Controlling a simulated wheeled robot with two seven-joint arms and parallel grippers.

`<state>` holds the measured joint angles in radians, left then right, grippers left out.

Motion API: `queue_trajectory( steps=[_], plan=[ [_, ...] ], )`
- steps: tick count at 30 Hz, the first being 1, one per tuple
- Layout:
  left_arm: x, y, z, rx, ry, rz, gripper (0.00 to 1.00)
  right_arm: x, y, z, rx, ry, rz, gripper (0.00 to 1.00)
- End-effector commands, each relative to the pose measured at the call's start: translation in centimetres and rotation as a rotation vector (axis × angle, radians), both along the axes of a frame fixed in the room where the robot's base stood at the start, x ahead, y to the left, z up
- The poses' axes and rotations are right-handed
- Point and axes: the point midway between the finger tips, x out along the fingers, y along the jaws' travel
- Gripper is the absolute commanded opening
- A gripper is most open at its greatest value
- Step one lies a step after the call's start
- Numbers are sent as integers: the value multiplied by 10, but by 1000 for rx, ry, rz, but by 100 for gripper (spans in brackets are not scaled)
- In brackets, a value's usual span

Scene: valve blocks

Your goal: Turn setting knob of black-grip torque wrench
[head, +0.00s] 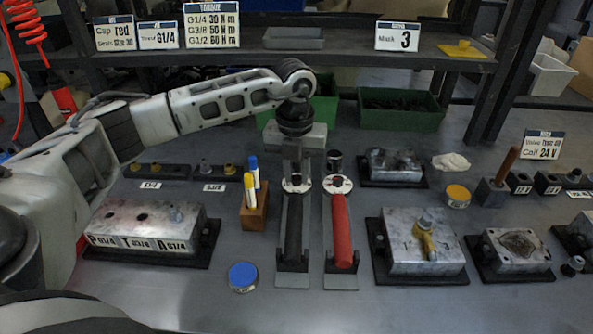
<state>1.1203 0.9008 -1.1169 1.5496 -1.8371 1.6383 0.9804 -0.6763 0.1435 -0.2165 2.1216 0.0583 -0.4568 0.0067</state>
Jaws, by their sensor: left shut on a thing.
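The black-grip torque wrench (294,230) lies in a holder at the middle of the bench, its grip toward me and its round white dial (296,187) at the far end. My left gripper (296,174) comes down from above onto that dial and is shut on the setting knob at its centre. The fingers mostly hide the knob, so its angle and the set value cannot be read. A red-grip torque wrench (341,230) lies just to the right in its own holder, with a similar dial (338,184). My right gripper is not in view.
A wooden block (254,213) with yellow and blue markers stands close left. A black cup (335,161) stands behind the red wrench. Valve blocks (150,225) (420,245) flank the wrenches. A torque sign (212,25) lists G1/4, G3/8 and G1/2 values. A blue-lidded tin (242,276) is in front.

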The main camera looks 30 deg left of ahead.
Motion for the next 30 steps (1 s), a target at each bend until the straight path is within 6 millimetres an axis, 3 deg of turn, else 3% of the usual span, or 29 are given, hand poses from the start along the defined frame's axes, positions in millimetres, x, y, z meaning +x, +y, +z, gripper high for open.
queue_trajectory(
  steps=[15, 30],
  plan=[
    [1, 0, 1, -1, -3, -439, 0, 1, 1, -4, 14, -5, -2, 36],
    [1, 0, 2, -1, -3, -633, 0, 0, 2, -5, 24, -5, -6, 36]
  ],
)
